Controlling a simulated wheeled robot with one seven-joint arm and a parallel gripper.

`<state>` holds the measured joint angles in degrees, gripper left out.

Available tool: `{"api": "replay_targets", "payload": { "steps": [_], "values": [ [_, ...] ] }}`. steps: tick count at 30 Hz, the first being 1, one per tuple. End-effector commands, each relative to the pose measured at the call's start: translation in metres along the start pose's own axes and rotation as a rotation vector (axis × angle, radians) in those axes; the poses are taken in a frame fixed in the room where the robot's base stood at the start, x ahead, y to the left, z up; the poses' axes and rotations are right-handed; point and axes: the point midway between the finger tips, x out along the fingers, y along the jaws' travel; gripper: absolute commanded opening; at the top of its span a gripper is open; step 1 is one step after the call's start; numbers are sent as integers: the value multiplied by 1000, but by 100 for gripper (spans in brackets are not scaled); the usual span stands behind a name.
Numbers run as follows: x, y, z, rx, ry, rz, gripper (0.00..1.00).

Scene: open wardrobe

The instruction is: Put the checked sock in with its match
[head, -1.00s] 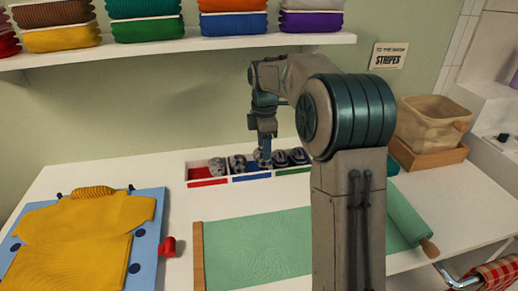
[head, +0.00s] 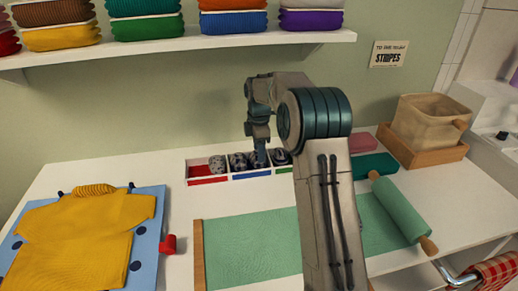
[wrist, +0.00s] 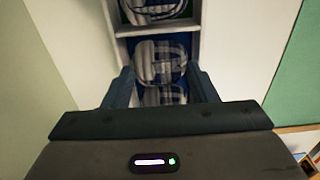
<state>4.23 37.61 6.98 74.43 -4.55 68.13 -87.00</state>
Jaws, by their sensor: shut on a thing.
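The white divided tray (head: 210,181) stands on the counter near the wall, with red, blue and green fronts. Rolled, patterned grey socks sit in it; one grey sock (head: 217,163) is in the red section. In the wrist view a black, white and grey checked sock (wrist: 160,60) lies in the middle section, with a second checked roll (wrist: 163,95) below it between the fingers. My gripper (wrist: 163,78) points down into the blue section and is shut on a checked sock; which roll it grips is hard to tell. Another patterned sock (wrist: 152,10) lies across the divider.
A yellow sweater (head: 85,235) lies on a blue board at left, a red object (head: 168,244) beside it. A green mat (head: 250,245) and roll (head: 402,213) lie in front. A wooden tray with a beige bin (head: 425,122) stands right. A shelf (head: 200,43) hangs above.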

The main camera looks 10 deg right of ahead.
Motion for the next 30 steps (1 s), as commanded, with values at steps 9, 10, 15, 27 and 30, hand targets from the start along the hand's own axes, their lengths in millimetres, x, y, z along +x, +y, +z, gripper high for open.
{"api": "replay_targets", "payload": {
  "steps": [9, 10, 15, 27, 30],
  "values": [
    [2, 0, 0, 0, 0, 0, 27],
    [2, 0, 0, 0, 0, 0, 58],
    [2, 0, 0, 0, 0, 0, 75],
    [-27, 1, 0, 0, -1, 4, 75],
    [-45, 1, 0, 1, -1, 3, 75]
  ]
}}
